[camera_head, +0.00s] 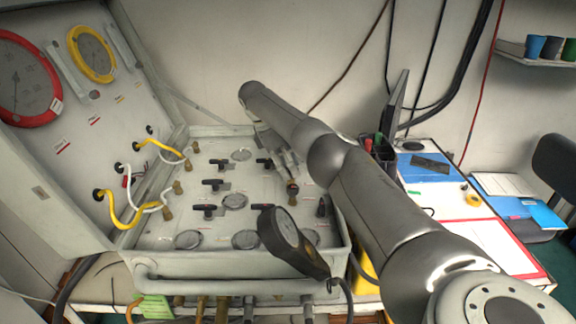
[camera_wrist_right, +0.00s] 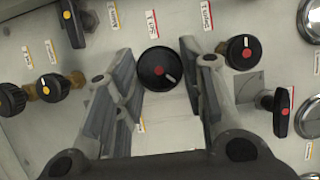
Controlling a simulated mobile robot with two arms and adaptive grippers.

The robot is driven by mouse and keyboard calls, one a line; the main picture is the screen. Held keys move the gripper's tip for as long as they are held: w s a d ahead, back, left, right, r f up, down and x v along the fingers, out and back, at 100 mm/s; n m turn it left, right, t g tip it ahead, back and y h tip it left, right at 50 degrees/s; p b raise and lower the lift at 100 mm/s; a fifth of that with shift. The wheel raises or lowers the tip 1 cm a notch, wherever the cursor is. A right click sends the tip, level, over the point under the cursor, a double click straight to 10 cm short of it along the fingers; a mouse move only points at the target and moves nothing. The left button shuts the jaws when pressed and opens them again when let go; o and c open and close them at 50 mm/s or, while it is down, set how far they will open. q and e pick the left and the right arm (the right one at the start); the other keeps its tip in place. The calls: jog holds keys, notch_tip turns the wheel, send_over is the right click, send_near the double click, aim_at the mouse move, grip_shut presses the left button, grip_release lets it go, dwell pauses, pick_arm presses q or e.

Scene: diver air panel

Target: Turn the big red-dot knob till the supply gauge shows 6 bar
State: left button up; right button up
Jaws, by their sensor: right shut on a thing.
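A big round black knob with a red dot and a white pointer mark (camera_wrist_right: 158,69) sits between the fingers of my right gripper (camera_wrist_right: 158,62) in the wrist view. The fingers are shut on its sides. In the head view my right gripper (camera_head: 289,168) reaches down to the panel's right part, at the knob (camera_head: 292,188). Two large gauges are in the raised lid at left, one red-rimmed (camera_head: 22,80) and one yellow-rimmed (camera_head: 92,54). Their readings are too small to tell, and I cannot tell which is the supply gauge. My left gripper is out of view.
Another red-dot knob (camera_wrist_right: 243,52) and a red-dot lever (camera_wrist_right: 281,112) are close to the right finger. A dark round-faced device (camera_head: 285,230) stands at the panel's front edge. Yellow and white hoses (camera_head: 118,218) loop at left. A desk (camera_head: 470,240) is at right.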

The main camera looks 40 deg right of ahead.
jog(key=shift+d+r, duration=0.1)
jog(key=o, duration=1)
notch_tip(320, 180, up, 10)
dwell(0.4)
